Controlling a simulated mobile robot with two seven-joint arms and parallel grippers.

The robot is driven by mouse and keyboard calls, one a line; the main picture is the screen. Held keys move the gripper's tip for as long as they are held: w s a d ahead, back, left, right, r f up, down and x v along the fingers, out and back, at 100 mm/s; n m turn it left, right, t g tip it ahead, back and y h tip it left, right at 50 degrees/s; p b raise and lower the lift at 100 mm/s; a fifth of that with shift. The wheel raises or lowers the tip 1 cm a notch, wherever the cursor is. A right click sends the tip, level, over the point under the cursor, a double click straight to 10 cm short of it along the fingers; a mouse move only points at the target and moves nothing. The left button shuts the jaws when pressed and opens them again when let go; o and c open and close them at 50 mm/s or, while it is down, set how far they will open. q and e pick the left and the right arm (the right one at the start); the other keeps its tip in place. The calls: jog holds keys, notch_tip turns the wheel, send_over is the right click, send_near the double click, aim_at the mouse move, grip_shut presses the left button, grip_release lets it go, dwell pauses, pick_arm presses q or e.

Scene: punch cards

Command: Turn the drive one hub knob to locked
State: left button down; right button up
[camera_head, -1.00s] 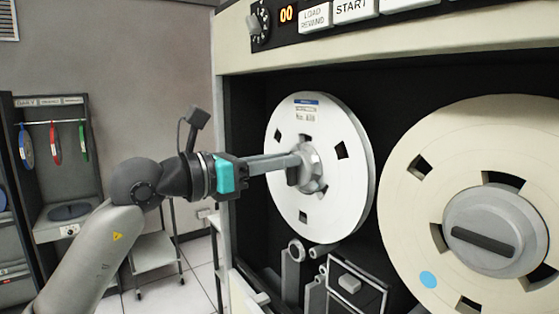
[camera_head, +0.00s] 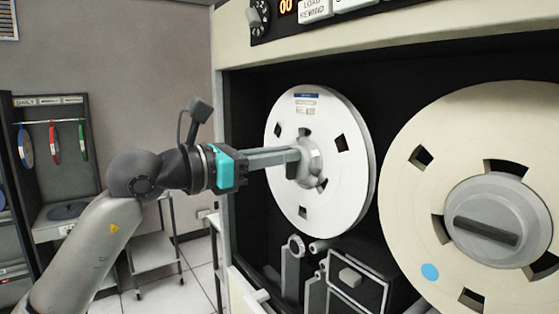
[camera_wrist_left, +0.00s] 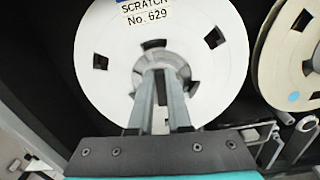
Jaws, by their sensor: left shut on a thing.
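The left tape reel (camera_head: 325,125) is white with a labelled upper edge and hangs upright on the dark drive face. Its grey hub knob (camera_head: 312,160) sits at the reel's centre, partly hidden by my fingers. My left gripper (camera_head: 296,160) reaches in from the left and is shut on the hub knob. In the left wrist view the two long fingers (camera_wrist_left: 160,78) meet the hub at the reel's centre, and the reel label (camera_wrist_left: 145,25) reads "SCRATCH No. 629". My right gripper is not in view.
A larger cream reel (camera_head: 400,190) with a grey hub and dark bar handle (camera_head: 486,232) stands close on the right. Buttons (camera_head: 315,10) run along the top panel. Tape-path rollers (camera_head: 297,246) sit below the white reel. A rack (camera_head: 55,150) and small cart (camera_head: 155,250) stand at left.

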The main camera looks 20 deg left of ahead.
pick_arm(q)
jog(key=m+b, duration=0.3)
jog(key=m, duration=0.1)
jog(key=d+f+m+b, duration=0.1)
jog(key=m+b, duration=0.2)
jog(key=m, duration=0.1)
jog(key=s+m+b, duration=0.1)
jog(key=m+b, duration=0.2)
jog(key=m, duration=0.1)
jog(key=shift+d+f, duration=0.15)
jog(key=shift+f, duration=0.1)
jog(key=shift+f+m+b, duration=0.15)
jog(key=shift+m+b, duration=0.25)
jog(key=shift+m, duration=0.65)
jog(key=shift+f+m+b, duration=0.1)
jog(key=shift+m+b, duration=0.3)
jog(key=shift+m, duration=0.65)
jog(key=shift+s, duration=0.1)
jog(key=c, duration=0.9)
grip_release()
jog(key=shift+o, duration=0.2)
